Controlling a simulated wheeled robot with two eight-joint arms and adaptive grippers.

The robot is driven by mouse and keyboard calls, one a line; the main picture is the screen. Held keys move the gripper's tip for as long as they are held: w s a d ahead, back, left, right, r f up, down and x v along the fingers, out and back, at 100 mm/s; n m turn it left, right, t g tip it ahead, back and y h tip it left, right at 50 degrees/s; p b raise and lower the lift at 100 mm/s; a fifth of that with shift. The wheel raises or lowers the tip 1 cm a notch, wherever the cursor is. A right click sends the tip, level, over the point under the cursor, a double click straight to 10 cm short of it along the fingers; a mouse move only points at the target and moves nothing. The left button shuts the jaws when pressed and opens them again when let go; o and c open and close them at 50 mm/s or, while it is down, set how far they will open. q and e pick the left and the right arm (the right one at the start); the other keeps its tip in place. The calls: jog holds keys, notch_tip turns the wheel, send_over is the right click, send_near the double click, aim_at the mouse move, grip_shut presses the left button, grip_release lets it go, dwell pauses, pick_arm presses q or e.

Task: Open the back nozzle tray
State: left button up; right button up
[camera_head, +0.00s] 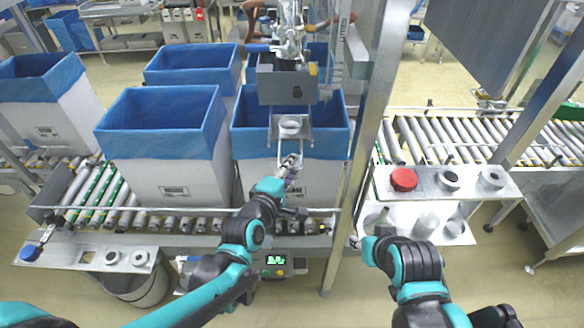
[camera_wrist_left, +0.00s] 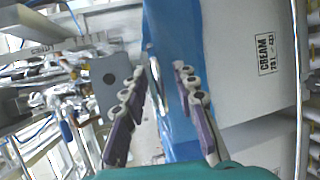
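A grey nozzle tray plate (camera_head: 306,133) with a round fitting hangs under the grey filler housing (camera_head: 285,88), above the blue-lined box. A thin bent metal handle extends below it. The left wrist view shows a grey plate with a round hole (camera_wrist_left: 121,72) and a metal handle (camera_wrist_left: 155,85) between the finger lines. I cannot tell whether this is the back tray. My left gripper (camera_head: 291,161) is just below the plate in the head view. Its purple-padded fingers (camera_wrist_left: 160,75) are apart, with no visible grip on the handle.
A blue-lined box (camera_head: 258,170) stands close under my left gripper on the roller conveyor (camera_head: 180,224); more lined boxes stand beside and behind it. A metal post (camera_head: 362,140) rises to the gripper's right. A red button (camera_head: 404,179) sits on a shelf further right.

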pick_arm(q)
jog(key=v, duration=1.2)
dwell(0.3)
dwell(0.3)
jog(key=s+a+f+m+g+y+b, duration=0.3)
jog(key=a+f+m+b, duration=0.2)
jog(key=f, duration=0.4)
jog(key=s+a+f+m+g+y+b, duration=0.3)
jog(key=a+f+m+b, duration=0.3)
jog(key=a+f+m, duration=0.2)
notch_tip(320, 180, down, 2)
jog(key=shift+s+a+f+m+g, duration=0.15)
jog(key=shift+s+a+m+g, duration=0.1)
jog(key=shift+s+m+g, duration=0.4)
